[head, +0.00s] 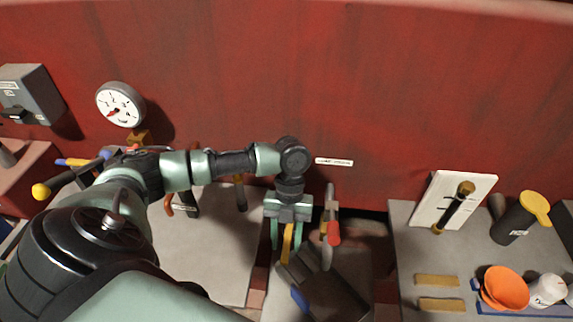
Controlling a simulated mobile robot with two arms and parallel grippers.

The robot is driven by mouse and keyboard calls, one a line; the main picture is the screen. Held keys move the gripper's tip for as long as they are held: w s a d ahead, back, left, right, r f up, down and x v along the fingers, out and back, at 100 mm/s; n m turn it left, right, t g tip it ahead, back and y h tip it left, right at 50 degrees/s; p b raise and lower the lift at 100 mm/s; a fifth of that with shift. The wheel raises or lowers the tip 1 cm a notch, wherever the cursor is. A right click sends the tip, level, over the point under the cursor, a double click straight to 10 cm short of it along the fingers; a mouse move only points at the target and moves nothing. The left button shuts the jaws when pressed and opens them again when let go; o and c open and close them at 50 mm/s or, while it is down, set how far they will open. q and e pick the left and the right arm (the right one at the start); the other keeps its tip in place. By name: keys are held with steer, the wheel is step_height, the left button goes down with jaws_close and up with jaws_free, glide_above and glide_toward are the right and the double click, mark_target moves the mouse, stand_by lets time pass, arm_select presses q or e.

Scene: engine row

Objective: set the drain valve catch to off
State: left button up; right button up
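My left arm reaches in from the left, and its gripper (286,243) points down in the middle of the head view. Its two green fingers stand apart, with a narrow yellow bar (287,246) showing between them; I cannot tell whether they touch it. I cannot tell for certain which part is the drain valve catch. My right gripper is out of view.
A white-faced gauge (121,104) and a grey box (30,94) are on the red wall at left. At right are a white plate with a dark lever (452,207), a dark can with a yellow lid (515,222) and orange bowls (504,287). A dark gap opens right of the gripper.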

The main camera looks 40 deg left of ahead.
mark_target(287, 235)
arm_select(q)
steer(key=shift+w+r, duration=0.1)
steer(key=b+v, duration=0.2)
steer(key=v, duration=0.5)
steer(key=shift+a+r, duration=0.1)
steer(key=shift+r, duration=0.15)
stand_by(0.4)
